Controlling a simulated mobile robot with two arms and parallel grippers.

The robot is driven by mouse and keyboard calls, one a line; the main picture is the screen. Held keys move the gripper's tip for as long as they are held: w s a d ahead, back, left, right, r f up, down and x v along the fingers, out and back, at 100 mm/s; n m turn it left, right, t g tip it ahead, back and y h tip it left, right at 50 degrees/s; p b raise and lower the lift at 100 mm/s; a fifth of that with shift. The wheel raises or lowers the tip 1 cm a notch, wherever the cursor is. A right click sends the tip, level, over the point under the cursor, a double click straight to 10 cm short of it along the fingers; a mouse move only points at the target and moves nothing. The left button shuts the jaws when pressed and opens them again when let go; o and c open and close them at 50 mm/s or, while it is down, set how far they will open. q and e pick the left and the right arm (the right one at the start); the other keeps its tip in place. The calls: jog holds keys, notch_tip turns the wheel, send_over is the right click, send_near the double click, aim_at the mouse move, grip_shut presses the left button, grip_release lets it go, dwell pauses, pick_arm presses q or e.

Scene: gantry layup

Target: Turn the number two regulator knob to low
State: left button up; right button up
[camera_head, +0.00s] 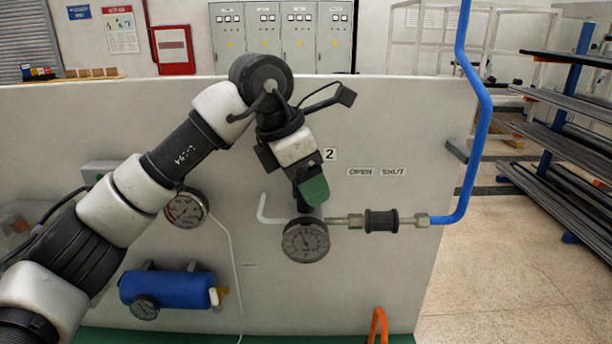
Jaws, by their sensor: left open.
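The number two regulator assembly is on the light panel below the "2" label (329,155). Its round pressure gauge (305,240) faces me, with a pipe running right from it. My left gripper (311,186) comes down from above, directly over the gauge in the picture, and is open. A green part (314,191) shows at its lower end; I cannot tell whether it is the knob or a part of the gripper. The knob's setting is hidden or too small to read, and contact cannot be told. My right gripper is not in view.
"OPEN" and "SHUT" labels (377,171) are right of the gripper. A dark inline fitting (381,222) joins the blue pipe (474,150). Another gauge (185,208) and a blue tank (168,288) are at left. An orange hose (378,325) rises at the bottom.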

pick_arm(q)
jog(key=c, duration=0.9)
jog(key=shift+c, duration=0.2)
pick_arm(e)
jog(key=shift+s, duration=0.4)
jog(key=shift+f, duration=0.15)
